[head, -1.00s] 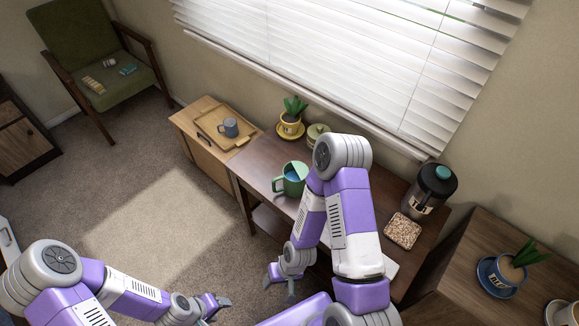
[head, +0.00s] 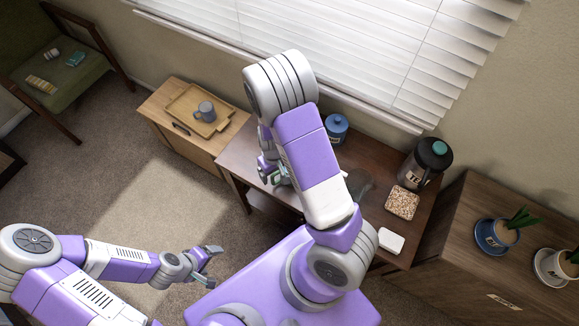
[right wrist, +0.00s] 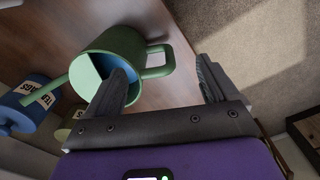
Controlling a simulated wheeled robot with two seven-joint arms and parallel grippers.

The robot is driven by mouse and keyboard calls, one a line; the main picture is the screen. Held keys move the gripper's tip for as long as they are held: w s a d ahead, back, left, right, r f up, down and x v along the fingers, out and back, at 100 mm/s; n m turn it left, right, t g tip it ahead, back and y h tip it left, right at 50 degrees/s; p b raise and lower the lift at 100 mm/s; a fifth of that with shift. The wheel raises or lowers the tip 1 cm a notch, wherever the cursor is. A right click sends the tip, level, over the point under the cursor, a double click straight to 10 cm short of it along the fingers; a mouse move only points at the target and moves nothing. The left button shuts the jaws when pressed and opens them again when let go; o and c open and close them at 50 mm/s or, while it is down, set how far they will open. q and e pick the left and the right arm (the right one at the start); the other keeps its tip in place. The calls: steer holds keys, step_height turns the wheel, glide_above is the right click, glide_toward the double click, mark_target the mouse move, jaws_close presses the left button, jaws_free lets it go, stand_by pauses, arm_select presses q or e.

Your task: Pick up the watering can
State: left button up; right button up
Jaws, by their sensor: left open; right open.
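The green watering can (right wrist: 122,42) stands on the dark wooden table. In the right wrist view its spout points left and its looped handle points right; blue shows inside its opening. My right gripper (right wrist: 161,66) is open, with the handle between its fingers in that view. The left finger overlaps the can's opening; I cannot tell whether either finger touches it. In the head view my right arm hides most of the can, and the right gripper (head: 272,171) is partly hidden. My left gripper (head: 211,253) is open and empty over the carpet, away from the table.
A blue canister (head: 336,128) stands behind the can, near the window. A dark jar (head: 424,163), a tray of grains (head: 402,203) and a white block (head: 390,242) are on the table's right. A low cabinet with a wooden tray (head: 187,118) and grey mug (head: 206,111) stands left.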

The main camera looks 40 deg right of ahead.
mark_target(278, 181)
steer(key=shift+w+f, duration=0.2)
steer(key=shift+f, duration=0.45)
steer(key=f+b, duration=0.1)
steer(key=f, duration=0.1)
steer(key=f+b, duration=0.1)
steer(key=f, duration=0.3)
steer(key=shift+w+d+f+b, duration=0.2)
steer(key=shift+d+f+b, duration=0.15)
steer(key=shift+d+b, duration=0.05)
steer(key=shift+c, duration=0.4)
steer(key=c, duration=1.4)
jaws_close()
steer(key=shift+r, duration=0.15)
